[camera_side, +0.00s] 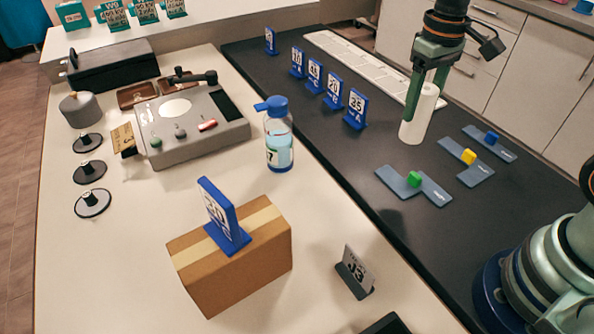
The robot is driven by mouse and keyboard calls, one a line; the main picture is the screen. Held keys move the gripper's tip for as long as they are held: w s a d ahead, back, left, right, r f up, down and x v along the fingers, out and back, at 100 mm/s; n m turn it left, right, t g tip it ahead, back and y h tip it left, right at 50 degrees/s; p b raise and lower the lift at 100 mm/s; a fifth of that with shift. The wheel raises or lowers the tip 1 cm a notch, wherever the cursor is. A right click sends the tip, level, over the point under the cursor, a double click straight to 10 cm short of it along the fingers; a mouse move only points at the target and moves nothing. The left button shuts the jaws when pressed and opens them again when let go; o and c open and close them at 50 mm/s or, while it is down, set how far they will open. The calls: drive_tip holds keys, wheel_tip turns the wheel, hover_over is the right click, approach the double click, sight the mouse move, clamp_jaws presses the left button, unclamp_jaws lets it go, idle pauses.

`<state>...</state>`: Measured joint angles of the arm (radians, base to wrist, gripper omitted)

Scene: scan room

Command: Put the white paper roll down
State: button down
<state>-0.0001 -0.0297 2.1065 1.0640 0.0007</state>
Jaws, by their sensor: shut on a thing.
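The white paper roll (417,119) is upright over the right part of the black counter mat (330,125). My gripper (420,98) comes down from above and is shut on the roll, with one green finger in front of its left side and the other finger mostly hidden. The lower end of the roll is near the mat surface. I cannot tell whether it touches the mat.
Blue number stands (355,110) are in a row left of the roll. A blue-capped bottle (279,140) stands farther left. The mat between has free room.

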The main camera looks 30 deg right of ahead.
drive_tip(key=w+d+r+m, duration=0.1)
drive_tip(key=d+r, duration=0.2)
drive_tip(key=d, duration=0.5)
drive_tip(key=w+d+r+m, duration=0.1)
drive_tip(key=d+r, duration=0.2)
drive_tip(key=d, duration=0.4)
wheel_tip(320, 180, down, 19)
drive_tip(key=shift+s+d+r, duration=0.1)
drive_tip(key=shift+s+d, duration=0.05)
drive_tip(key=shift+f, duration=0.2)
drive_tip(key=shift+c, duration=1)
unclamp_jaws()
